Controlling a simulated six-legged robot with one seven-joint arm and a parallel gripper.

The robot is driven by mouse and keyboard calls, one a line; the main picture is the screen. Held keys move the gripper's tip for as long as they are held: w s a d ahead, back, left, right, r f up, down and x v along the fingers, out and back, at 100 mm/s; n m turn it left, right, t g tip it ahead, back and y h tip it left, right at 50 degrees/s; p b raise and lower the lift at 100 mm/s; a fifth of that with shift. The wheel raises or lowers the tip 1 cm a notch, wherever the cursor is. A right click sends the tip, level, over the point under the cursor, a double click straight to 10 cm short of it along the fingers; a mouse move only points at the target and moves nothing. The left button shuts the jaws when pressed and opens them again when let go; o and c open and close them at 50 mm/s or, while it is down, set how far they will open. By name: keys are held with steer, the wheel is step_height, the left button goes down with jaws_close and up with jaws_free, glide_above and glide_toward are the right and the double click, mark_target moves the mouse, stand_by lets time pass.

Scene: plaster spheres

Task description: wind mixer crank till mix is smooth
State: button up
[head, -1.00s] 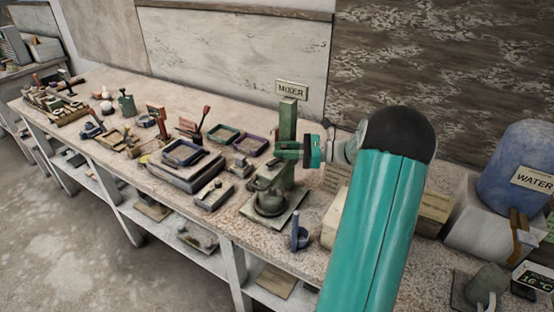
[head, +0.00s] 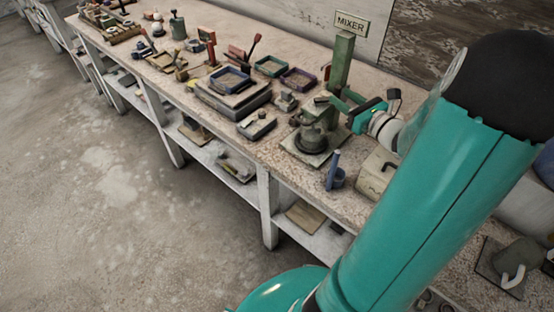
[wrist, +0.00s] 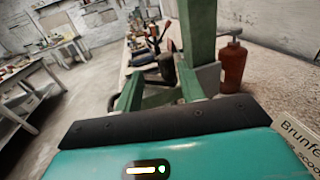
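The mixer has a green upright column (head: 341,62) under a MIXER sign (head: 351,24), with a dark round bowl (head: 313,139) on a flat base (head: 303,155). My gripper (head: 340,101) is beside the column, to the right of and slightly above the bowl. In the wrist view my gripper's two green fingers (wrist: 159,76) stand apart. The green column (wrist: 199,40) rises just beyond the right finger. A dark piece (wrist: 166,67) shows between the fingers, and I cannot tell whether it touches them. I cannot make out the crank clearly, nor the mix in the bowl.
A blue cup with a stick (head: 335,176) stands near the bench's front edge. Blue and purple trays (head: 299,79) and tools stand to the left. A pale box (head: 374,176) is close under my arm. A red bottle (wrist: 232,66) stands right of the column. The floor in front is clear.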

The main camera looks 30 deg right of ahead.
steer(key=s+d, duration=0.2)
steer(key=s, duration=0.9)
steer(key=w+a+n+g+y, duration=0.1)
steer(key=a+n+g+y, duration=0.3)
steer(key=a+n+g, duration=0.9)
steer(key=shift+w+a+n+y, duration=0.15)
steer(key=shift+a+n+y, duration=0.25)
steer(key=shift+a+n, duration=5.15)
steer(key=a+m, duration=0.3)
steer(key=m, duration=0.1)
steer(key=shift+a, duration=0.4)
